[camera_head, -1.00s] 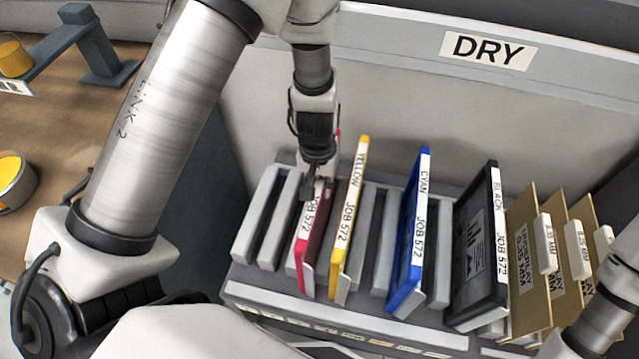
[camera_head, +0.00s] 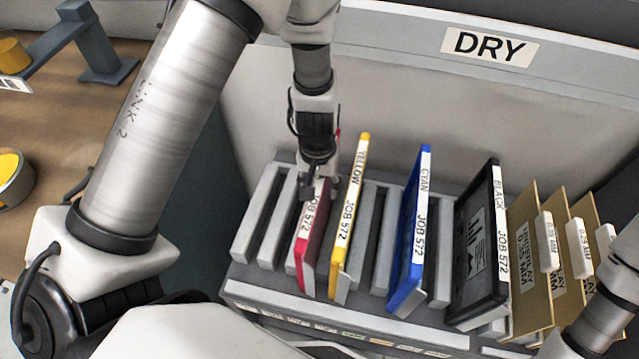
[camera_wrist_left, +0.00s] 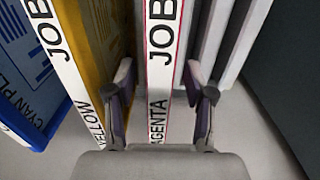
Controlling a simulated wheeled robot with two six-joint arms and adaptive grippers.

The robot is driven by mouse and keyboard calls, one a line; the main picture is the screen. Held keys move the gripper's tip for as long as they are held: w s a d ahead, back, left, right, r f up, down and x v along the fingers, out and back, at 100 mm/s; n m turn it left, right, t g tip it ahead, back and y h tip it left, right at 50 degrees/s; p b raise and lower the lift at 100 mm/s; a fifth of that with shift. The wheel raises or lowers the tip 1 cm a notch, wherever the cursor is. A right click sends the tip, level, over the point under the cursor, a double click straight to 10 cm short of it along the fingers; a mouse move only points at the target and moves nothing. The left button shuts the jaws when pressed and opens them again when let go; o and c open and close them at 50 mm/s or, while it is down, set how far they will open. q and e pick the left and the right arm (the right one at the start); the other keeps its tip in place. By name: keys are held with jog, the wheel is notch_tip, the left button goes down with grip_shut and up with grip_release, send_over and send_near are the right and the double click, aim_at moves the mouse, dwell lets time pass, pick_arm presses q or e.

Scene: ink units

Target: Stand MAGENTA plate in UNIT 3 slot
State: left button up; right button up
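The magenta plate (camera_head: 312,250) stands upright in the grey rack (camera_head: 340,322), left of the yellow plate. Its white spine label reads "JOB 572" in the head view and "MAGENTA" partly in the left wrist view (camera_wrist_left: 162,70). My left gripper (camera_head: 318,188) points down at the plate's far upper end. In the left wrist view its fingers (camera_wrist_left: 162,90) straddle the spine, one on each side, with a gap showing at least on the left. The plate's far top corner is partly hidden by the gripper. The unit labels on the rack front are too small to read. My right gripper is out of view.
The yellow plate (camera_head: 349,215), blue cyan plate (camera_head: 412,235) and black plate (camera_head: 482,250) stand farther right, then several tan cards (camera_head: 533,265). Empty slots lie left of magenta and between yellow and cyan. A "DRY" wall panel (camera_head: 490,47) rises behind.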

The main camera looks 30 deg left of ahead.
pick_arm(q)
jog(key=shift+r, duration=0.1)
notch_tip(320, 180, up, 12)
jog(key=shift+a, duration=0.15)
dwell(0.3)
notch_tip(320, 180, up, 5)
jog(key=p, duration=0.5)
jog(key=shift+s, duration=0.1)
